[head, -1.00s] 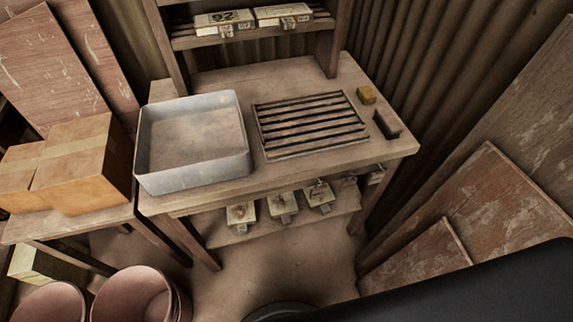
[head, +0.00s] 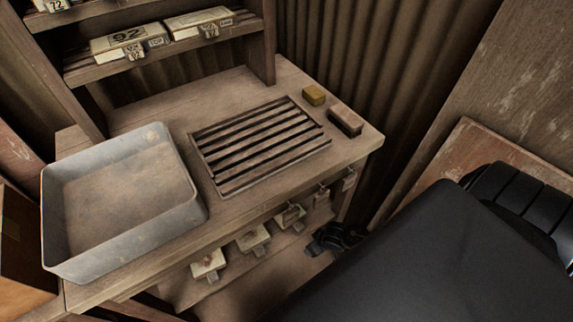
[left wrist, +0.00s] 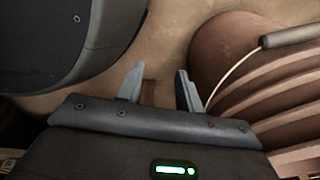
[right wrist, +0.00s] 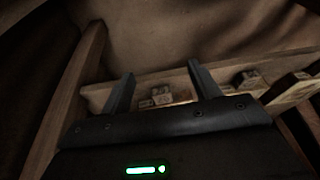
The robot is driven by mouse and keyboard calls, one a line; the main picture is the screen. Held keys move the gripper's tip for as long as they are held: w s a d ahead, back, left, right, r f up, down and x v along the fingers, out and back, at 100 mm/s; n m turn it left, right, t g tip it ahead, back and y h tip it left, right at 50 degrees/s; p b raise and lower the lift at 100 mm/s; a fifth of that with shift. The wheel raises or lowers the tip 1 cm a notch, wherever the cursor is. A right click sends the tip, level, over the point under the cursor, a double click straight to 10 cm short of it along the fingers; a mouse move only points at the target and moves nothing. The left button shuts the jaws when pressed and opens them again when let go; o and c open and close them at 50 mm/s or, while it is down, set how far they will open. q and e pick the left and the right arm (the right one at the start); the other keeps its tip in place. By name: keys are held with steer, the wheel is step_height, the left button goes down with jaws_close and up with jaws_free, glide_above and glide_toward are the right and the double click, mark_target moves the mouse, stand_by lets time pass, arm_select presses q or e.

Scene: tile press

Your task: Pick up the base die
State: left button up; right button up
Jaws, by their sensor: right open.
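I cannot tell for sure which block is the base die. Pale blocks with hanging tags (head: 208,264) and (head: 253,238) sit on the low shelf under the bench. Two numbered pale blocks (head: 128,42) and (head: 200,20) lie on the upper shelf; their small lettering is hard to read. My right gripper (head: 335,238) is by the bench's right end, below the top. In the right wrist view it is open and empty (right wrist: 160,88), with a tagged block (right wrist: 161,96) beyond its fingers. My left gripper (left wrist: 161,85) is open over the floor.
On the bench (head: 228,88) stand a grey metal tray (head: 205,212), a slatted rack (head: 262,145), a yellow block (head: 313,95) and a dark brush-like block (head: 345,121). A corrugated wall (head: 345,55) closes the back. Reddish tubs (left wrist: 235,50) show in the left wrist view.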

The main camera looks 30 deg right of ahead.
steer(key=b, duration=0.2)
glide_toward(301, 229)
steer(key=shift+t, duration=0.5)
steer(key=shift+s+b+x, duration=0.15)
steer(key=shift+b+x, duration=0.4)
steer(key=shift+x, duration=0.55)
steer(key=shift+s+b+x, duration=0.15)
steer(key=shift+b+x, duration=0.4)
steer(key=shift+x, duration=0.55)
steer(key=b+x, duration=0.1)
steer(key=x, duration=0.3)
steer(key=shift+s+f+b, duration=0.15)
steer(key=shift+f+b, duration=0.1)
steer(key=shift+b, duration=0.15)
steer(key=shift+f, duration=0.2)
arm_select(q)
steer(key=w+d+r+t, duration=0.1)
steer(key=w+d+r, duration=0.2)
steer(key=w+r, duration=0.6)
steer(key=shift+w+d+r, duration=0.15)
steer(key=shift+w+r, duration=0.15)
steer(key=shift+r, duration=0.65)
arm_select(e)
steer(key=shift+w, duration=0.2)
jaws_close()
